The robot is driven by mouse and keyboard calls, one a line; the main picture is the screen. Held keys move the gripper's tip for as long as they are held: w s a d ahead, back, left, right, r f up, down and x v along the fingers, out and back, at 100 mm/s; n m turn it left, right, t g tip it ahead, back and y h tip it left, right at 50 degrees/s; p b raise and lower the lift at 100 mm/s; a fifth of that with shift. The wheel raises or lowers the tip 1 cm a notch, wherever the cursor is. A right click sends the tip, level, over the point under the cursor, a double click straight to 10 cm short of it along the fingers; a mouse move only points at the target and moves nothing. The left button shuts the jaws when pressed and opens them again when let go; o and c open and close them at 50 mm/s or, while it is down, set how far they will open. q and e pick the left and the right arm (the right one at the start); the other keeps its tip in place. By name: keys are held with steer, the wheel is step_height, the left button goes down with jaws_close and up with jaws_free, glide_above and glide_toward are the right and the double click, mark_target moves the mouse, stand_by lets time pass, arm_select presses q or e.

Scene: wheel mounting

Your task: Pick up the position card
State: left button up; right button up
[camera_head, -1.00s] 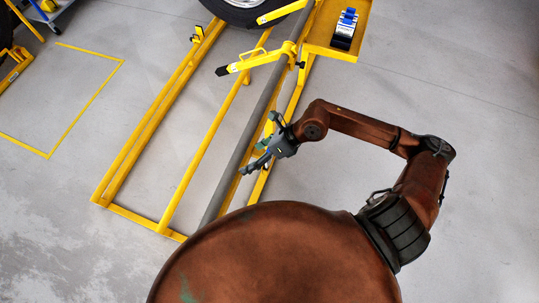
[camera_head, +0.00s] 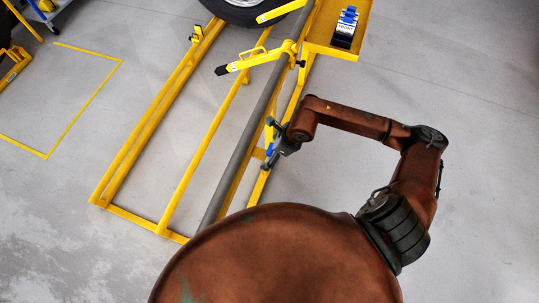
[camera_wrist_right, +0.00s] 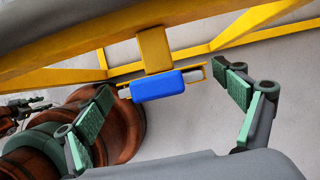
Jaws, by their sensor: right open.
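A blue card-like block (camera_wrist_right: 158,85) with pale ends sits at a small yellow bracket on the yellow frame in the right wrist view. It also shows as a small blue patch in the head view (camera_head: 269,151). I cannot tell for certain that it is the position card. My right gripper (camera_head: 269,144) is open and empty beside the frame's rail. In the wrist view its green-padded fingers (camera_wrist_right: 170,88) stand apart on either side of the block, without visible contact. My left gripper is not in view.
The yellow frame (camera_head: 182,194) with a grey bar (camera_head: 240,150) lies left of my right arm. A wheel (camera_head: 240,10) stands at the top. A yellow tray (camera_head: 318,46) holds a black, white-labelled item with blue parts (camera_head: 345,28). Floor right of the arm is clear.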

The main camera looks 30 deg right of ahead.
steer(key=shift+c, duration=0.4)
steer(key=c, duration=1.2)
steer(key=shift+o, duration=0.2)
